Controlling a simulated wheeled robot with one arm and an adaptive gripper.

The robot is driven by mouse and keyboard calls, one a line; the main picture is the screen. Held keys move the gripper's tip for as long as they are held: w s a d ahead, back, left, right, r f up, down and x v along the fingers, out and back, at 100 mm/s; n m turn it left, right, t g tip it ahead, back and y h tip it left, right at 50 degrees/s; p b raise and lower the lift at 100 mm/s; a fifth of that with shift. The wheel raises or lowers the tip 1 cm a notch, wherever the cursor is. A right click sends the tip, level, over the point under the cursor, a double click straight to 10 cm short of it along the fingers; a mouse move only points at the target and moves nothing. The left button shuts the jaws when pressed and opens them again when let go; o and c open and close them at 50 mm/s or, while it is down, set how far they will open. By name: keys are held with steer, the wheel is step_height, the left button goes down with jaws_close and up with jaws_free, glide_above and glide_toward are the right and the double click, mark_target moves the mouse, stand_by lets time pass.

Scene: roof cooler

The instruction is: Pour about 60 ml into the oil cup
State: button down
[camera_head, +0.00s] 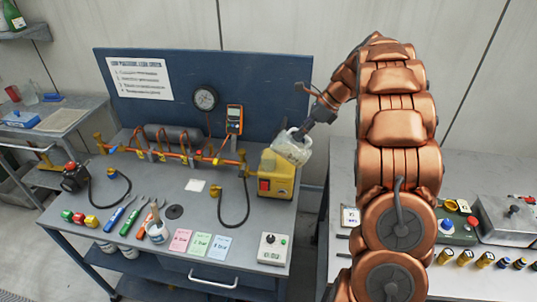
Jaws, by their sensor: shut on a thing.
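My gripper (302,132) is shut on a pale, translucent jug (290,150) at the right end of the workbench. The jug is tilted and hangs over or against the top of a yellow unit (280,182) with a red switch. I cannot tell whether the jug touches the unit, how full it is, or whether liquid flows. No oil cup can be picked out for certain; one may be hidden behind the jug.
A copper pipe assembly (180,152) runs along the bench before a dark blue back panel (150,105). A gauge (205,98) and an orange meter (234,119) are on the panel. Coloured cards (200,243) and a switch box (272,248) lie in front. A second table (470,275) stands right.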

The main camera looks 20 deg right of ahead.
steer(key=shift+w+a+r+g+h, duration=0.75)
steer(key=shift+r+g+h, duration=0.05)
steer(key=shift+r+h, duration=0.2)
stand_by(2.8)
steer(key=shift+f, duration=0.1)
steer(key=shift+s+d+f+t+y, duration=0.5)
steer(key=shift+s+y, duration=0.05)
steer(key=shift+y, duration=0.05)
steer(key=shift+s+d+f+t+y, duration=0.15)
steer(key=shift+d+f+t+y, duration=0.1)
steer(key=shift+f+t+y, duration=0.2)
steer(key=shift+s+f, duration=0.1)
stand_by(0.4)
steer(key=shift+s+d+f, duration=0.1)
steer(key=shift+d+f, duration=0.05)
steer(key=shift+d+f+y+b, duration=0.15)
steer(key=shift+f+y+b, duration=0.15)
steer(key=shift+b, duration=0.2)
steer(key=b, duration=0.2)
steer(key=f+t+y+b, duration=0.1)
steer(key=b, duration=0.1)
steer(key=shift+s+d+f+b, duration=0.25)
steer(key=shift+s+b, duration=0.05)
steer(key=shift+s, duration=0.05)
steer(key=shift+s+d+f+t+y+b, duration=0.1)
steer(key=shift+s+d+t+y+b, duration=0.1)
steer(key=shift+t+y+b, duration=0.2)
